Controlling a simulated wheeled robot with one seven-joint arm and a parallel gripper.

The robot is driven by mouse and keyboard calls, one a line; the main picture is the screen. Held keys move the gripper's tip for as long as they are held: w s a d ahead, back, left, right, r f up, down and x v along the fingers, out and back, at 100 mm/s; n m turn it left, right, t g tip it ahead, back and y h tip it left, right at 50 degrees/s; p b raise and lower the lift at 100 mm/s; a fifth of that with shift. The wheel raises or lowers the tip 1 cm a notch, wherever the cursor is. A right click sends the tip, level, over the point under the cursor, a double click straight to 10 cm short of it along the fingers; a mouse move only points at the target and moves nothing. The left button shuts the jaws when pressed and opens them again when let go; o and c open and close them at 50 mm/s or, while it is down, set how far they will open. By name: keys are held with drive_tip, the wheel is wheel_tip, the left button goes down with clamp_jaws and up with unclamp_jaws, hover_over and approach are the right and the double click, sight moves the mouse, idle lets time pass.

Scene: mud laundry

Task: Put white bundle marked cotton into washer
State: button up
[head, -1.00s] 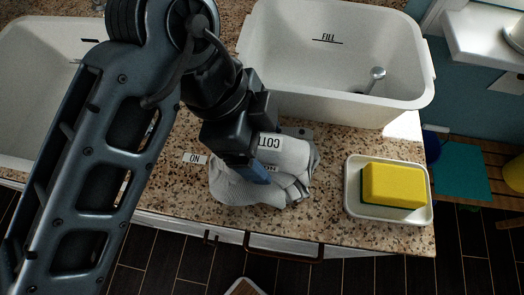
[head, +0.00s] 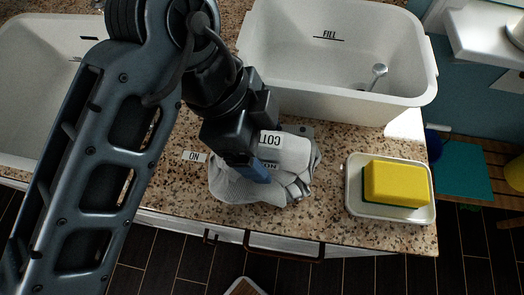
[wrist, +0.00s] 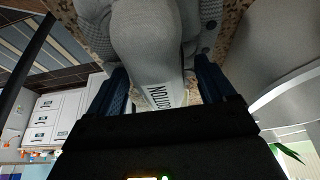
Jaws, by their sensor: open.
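The white-grey cloth bundle (head: 290,162) lies on the speckled counter in the head view. A label on it is partly hidden by my gripper. In the wrist view the bundle (wrist: 150,40) fills the upper middle, and its label reads as cotton. My gripper (head: 250,172) is down at the bundle, with its blue fingers (wrist: 160,85) open on either side of a fold of the cloth. I cannot tell whether the fingers touch it. The washer's opening is not clearly seen in these views.
A white tub (head: 335,100) marked FILL stands behind the bundle. A white tray (head: 388,216) with a yellow sponge (head: 396,183) sits to the right. Another white basin (head: 30,80) is at the left. A dark red handle (head: 285,247) shows below the counter's front edge.

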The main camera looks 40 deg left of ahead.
drive_tip(key=shift+c, duration=0.2)
clamp_jaws()
idle(0.5)
